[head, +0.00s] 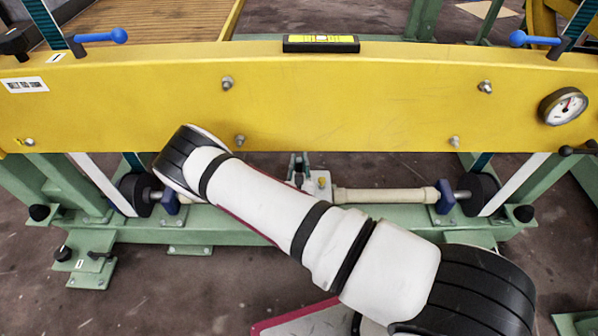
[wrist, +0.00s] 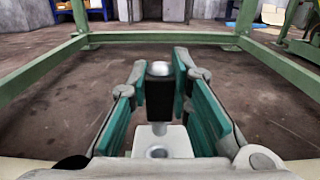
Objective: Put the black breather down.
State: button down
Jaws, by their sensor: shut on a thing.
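The black breather (wrist: 158,101), a dark upright cylinder with a rounded silvery top, is between the teal-padded fingers of my gripper (wrist: 160,76) in the wrist view. My gripper is shut on it. Below it is a white block (wrist: 178,143) with a round metal-rimmed opening in its top. I cannot tell whether the breather's lower end touches the block. In the head view the fingers (head: 299,166) show small above the white housing (head: 316,188), and my arm hides much of this area. I cannot make out the breather there.
A pale shaft (head: 385,195) runs right from the housing to a blue clamp (head: 445,197). Green frame rails (wrist: 265,62) surround open floor (wrist: 70,105). A dial gauge (head: 563,106) sits on the beam.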

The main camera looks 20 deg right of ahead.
aim_at(299, 172)
jog(key=shift+s+f+b, duration=0.1)
jog(key=shift+f+b, duration=0.6)
jog(key=shift+f, duration=0.85)
jog(key=shift+f, duration=0.25)
jog(key=c, duration=1.5)
grip_release()
jog(key=shift+o, duration=0.2)
jog(key=shift+r, duration=0.1)
jog(key=shift+s+a+r, duration=0.1)
jog(key=shift+r, duration=0.15)
jog(key=p+v, duration=0.3)
jog(key=v, duration=0.9)
jog(key=shift+p, duration=0.4)
